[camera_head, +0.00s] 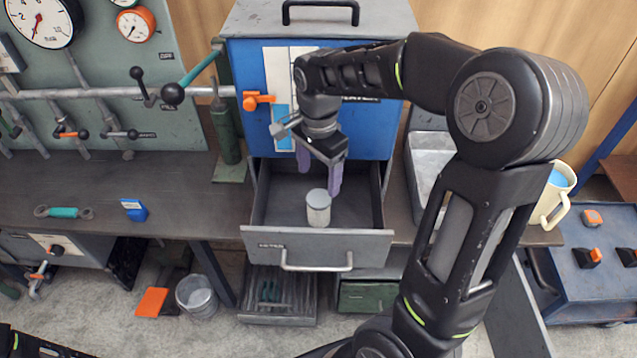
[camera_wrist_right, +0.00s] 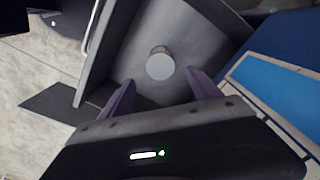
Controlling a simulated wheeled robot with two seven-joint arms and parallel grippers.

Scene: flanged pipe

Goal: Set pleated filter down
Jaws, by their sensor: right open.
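The pleated filter, a small pale cylinder with a grey top (camera_head: 318,207), stands upright in the open drawer (camera_head: 318,246) of the blue cabinet. In the right wrist view the filter (camera_wrist_right: 160,64) shows from above, on the drawer floor beyond the fingertips. My right gripper (camera_head: 320,182) is open above and just behind the filter, its purple fingers apart. In the right wrist view the fingers (camera_wrist_right: 164,88) show with nothing between them, and the filter looks clear of both. My left gripper is not in view; only a dark bit of my left arm shows at the lower left.
The blue cabinet (camera_head: 370,130) rises behind the drawer. A grey metal tray (camera_head: 432,155) lies right of it, and a cream mug (camera_head: 555,195) stands at the bench's right end. A blue block (camera_head: 134,210) and a teal-handled tool (camera_head: 64,212) lie on the left bench.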

